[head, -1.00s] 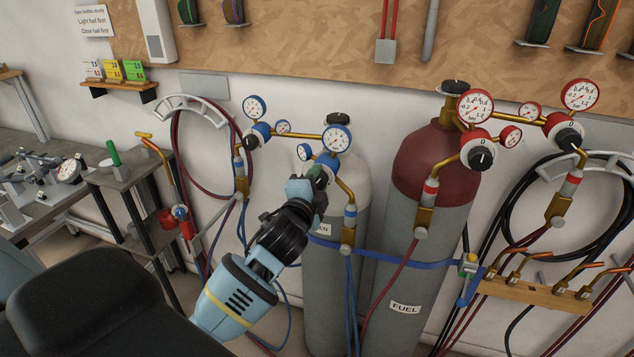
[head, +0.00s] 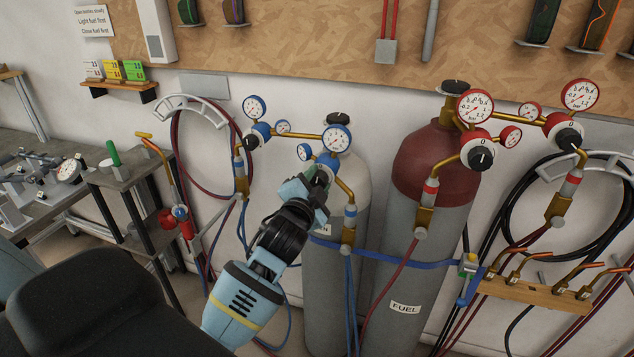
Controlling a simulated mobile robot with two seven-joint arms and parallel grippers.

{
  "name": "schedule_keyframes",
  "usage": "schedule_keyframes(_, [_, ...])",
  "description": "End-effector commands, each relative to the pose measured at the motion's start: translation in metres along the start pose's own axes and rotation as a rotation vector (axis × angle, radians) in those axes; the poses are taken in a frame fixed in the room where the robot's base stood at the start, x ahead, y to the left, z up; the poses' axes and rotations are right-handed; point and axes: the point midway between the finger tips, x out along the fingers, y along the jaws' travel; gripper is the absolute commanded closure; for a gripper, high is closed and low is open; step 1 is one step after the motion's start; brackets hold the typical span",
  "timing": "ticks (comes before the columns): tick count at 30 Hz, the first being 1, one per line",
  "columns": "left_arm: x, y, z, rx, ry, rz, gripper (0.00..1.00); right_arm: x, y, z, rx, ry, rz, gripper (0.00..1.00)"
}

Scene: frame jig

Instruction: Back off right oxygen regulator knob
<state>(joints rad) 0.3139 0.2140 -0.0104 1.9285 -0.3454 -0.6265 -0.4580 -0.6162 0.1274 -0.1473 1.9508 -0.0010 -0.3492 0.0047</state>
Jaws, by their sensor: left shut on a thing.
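The right oxygen regulator (head: 327,160) is blue, with a large white-faced gauge (head: 336,138) above and a smaller one to its left. It sits at the grey oxygen cylinder (head: 340,270). My left gripper (head: 314,184) reaches up from the lower left and is shut on this regulator's black knob (head: 322,177). The fingers hide most of the knob, so its pointer cannot be read. The left oxygen regulator (head: 258,132), also blue with a black knob, stands apart to the left. My right gripper is out of view.
The red-topped fuel cylinder (head: 432,165) and red regulators (head: 478,147) stand to the right. A blue strap (head: 400,263) crosses both cylinders. Hoses hang below the regulators. A torch rack (head: 535,292) is at the lower right, and a workbench (head: 45,205) is at the left.

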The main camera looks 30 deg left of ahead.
Motion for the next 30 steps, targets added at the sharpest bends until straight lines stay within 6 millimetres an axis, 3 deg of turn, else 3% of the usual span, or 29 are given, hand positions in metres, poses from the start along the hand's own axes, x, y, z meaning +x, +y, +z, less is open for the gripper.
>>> schedule_keyframes(5, [0.000, 0.000, 0.000, 0.001, -0.001, 0.001, 0.85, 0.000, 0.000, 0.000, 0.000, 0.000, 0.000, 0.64])
schedule_keyframes(6, [0.000, 0.000, 0.000, 0.001, -0.001, 0.001, 0.60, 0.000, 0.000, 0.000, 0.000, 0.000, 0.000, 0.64])
schedule_keyframes(11, [0.000, 0.000, 0.000, 0.002, -0.001, 0.001, 0.41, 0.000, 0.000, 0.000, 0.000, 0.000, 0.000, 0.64])
schedule_keyframes(22, [-0.005, 0.001, 0.000, 0.002, 0.000, 0.001, 0.41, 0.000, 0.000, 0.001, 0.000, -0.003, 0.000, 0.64])
schedule_keyframes(30, [-0.040, 0.002, 0.001, 0.001, -0.001, 0.003, 0.41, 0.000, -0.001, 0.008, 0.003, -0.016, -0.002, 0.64])
